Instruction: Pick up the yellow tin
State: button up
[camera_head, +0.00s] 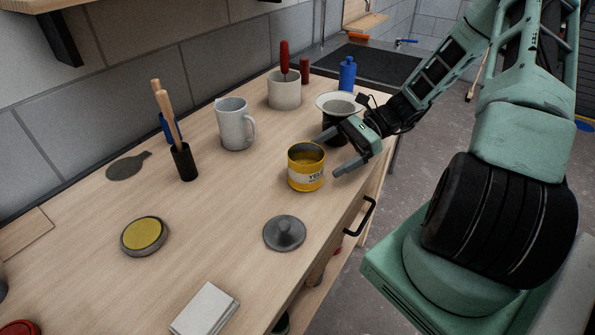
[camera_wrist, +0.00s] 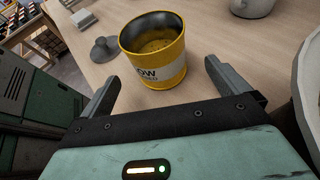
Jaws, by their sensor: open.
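The yellow tin (camera_head: 306,170) stands upright and open-topped on the wooden worktop, near its front edge, with a white label band. In the wrist view the tin (camera_wrist: 156,58) is just ahead of my gripper, and its inside looks empty or holds something yellowish low down. My gripper (camera_head: 333,152) is open and empty, just to the right of the tin in the head view. In the wrist view its two fingers (camera_wrist: 160,85) are spread wide with the tin beyond and partly between them. I cannot tell whether a finger touches it.
A grey lid-like disc with a knob (camera_head: 284,233) lies in front of the tin. A dark funnel-like vessel with a pale rim (camera_head: 339,105) stands close behind my gripper. A grey mug (camera_head: 234,125), a black brush holder (camera_head: 184,163) and a yellow-topped round lid (camera_head: 144,236) stand left.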

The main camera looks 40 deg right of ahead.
aim_at(290, 179)
jog(key=p+x, duration=0.1)
jog(key=x, duration=0.6)
jog(key=shift+s+a+f+p, duration=0.1)
jog(key=shift+f+p, duration=0.15)
jog(key=shift+p, duration=0.05)
jog(key=c, duration=1.3)
jog(key=shift+c, duration=0.5)
jog(key=shift+r, duration=0.15)
